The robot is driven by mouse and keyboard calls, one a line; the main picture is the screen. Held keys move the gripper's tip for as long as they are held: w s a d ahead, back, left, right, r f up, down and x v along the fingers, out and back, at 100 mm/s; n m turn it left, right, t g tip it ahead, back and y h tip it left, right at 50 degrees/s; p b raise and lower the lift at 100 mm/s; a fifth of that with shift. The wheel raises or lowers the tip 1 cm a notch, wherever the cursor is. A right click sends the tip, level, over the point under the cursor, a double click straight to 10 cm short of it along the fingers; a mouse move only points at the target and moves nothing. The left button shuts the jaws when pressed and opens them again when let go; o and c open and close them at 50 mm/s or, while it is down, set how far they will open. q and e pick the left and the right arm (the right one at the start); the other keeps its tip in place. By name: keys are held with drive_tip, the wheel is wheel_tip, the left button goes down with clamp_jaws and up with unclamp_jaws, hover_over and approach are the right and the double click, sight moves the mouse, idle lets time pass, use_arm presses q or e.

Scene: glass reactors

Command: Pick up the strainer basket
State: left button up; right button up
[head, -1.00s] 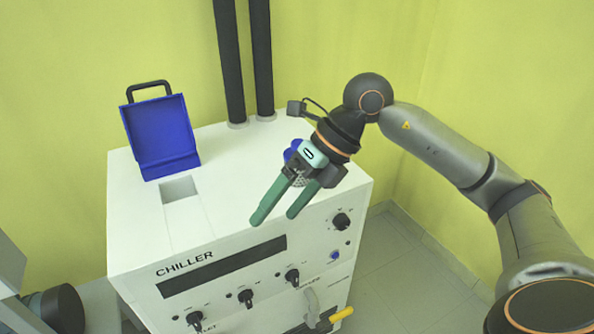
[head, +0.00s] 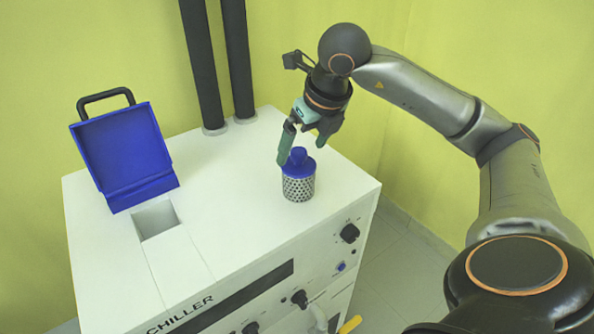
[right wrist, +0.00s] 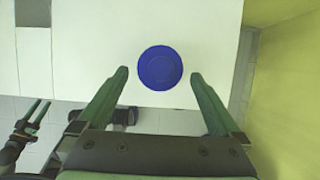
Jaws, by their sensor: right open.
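The strainer basket (head: 299,188) is a perforated metal cylinder with a blue knobbed top. It stands upright on the white chiller top near its right side. In the right wrist view its round blue top (right wrist: 160,68) lies between my right fingertips. My right gripper (head: 302,154) is open and points down at the basket, with its fingertips around the height of the blue knob. It holds nothing. My left gripper (right wrist: 34,112) shows small at the left of the right wrist view, its fingers apart and empty; it is outside the head view.
The chiller (head: 225,240) has a square opening (head: 156,219) in its top, with a blue lid (head: 125,153) with a black handle raised behind it. Two dark vertical pipes (head: 200,70) rise at the back. Knobs line the front. The top around the basket is clear.

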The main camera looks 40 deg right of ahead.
sight(295, 163)
drive_tip(key=shift+x, duration=3.5)
drive_tip(key=shift+w, duration=0.1)
drive_tip(key=c, duration=1.3)
drive_tip(key=shift+r, duration=0.1)
drive_tip(key=shift+c, duration=0.5)
drive_tip(key=shift+r, duration=0.1)
